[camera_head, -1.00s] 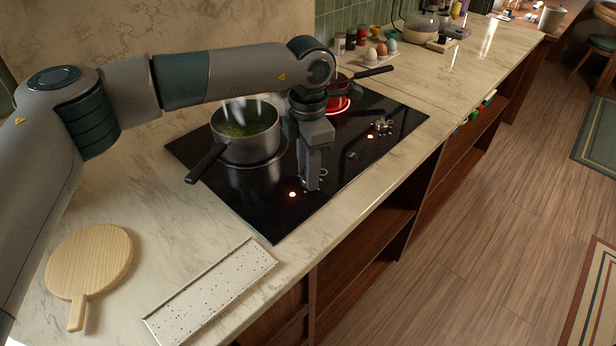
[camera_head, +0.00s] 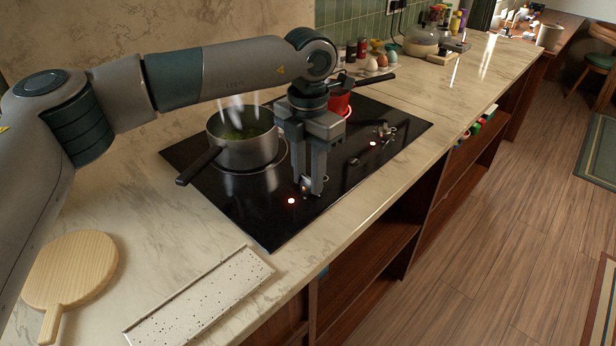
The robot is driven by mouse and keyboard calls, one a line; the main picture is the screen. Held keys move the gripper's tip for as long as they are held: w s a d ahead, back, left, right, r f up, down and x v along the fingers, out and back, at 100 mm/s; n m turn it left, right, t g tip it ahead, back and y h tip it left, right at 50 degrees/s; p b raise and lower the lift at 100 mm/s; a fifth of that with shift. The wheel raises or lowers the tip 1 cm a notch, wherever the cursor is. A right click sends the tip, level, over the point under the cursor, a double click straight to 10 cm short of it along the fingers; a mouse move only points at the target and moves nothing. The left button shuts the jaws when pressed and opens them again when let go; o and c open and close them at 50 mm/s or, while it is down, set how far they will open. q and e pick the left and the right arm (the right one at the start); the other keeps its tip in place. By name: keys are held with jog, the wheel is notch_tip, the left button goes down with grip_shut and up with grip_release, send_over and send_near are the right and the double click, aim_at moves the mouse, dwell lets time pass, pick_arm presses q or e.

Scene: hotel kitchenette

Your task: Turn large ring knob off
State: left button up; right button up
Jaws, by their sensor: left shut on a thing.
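The black cooktop (camera_head: 345,197) is set into the marble counter. My left gripper (camera_head: 310,187) points down at its front part, shut on a small knob (camera_head: 305,188) that is mostly hidden between the fingers. A steaming steel pot (camera_head: 243,148) with green contents stands on the large ring behind the gripper. My right gripper is not in view.
A red pan (camera_head: 340,103) sits on the rear ring, partly hidden by my arm. The pot's black handle (camera_head: 197,167) reaches left of the gripper. A wooden board (camera_head: 72,268) and a speckled tray (camera_head: 200,300) lie on the near counter. Eggs (camera_head: 371,64) stand at the back.

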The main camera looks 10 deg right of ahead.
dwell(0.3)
pick_arm(q)
jog(key=o, duration=1.1)
jog(key=shift+c, duration=0.2)
jog(key=shift+r, duration=0.15)
jog(key=shift+r, duration=0.55)
notch_tip(320, 180, up, 7)
jog(key=shift+r+b, duration=0.1)
jog(key=shift+b, duration=0.45)
notch_tip(320, 180, up, 7)
send_over(308, 177)
jog(key=shift+s+r, duration=0.15)
jog(key=shift+r, duration=0.8)
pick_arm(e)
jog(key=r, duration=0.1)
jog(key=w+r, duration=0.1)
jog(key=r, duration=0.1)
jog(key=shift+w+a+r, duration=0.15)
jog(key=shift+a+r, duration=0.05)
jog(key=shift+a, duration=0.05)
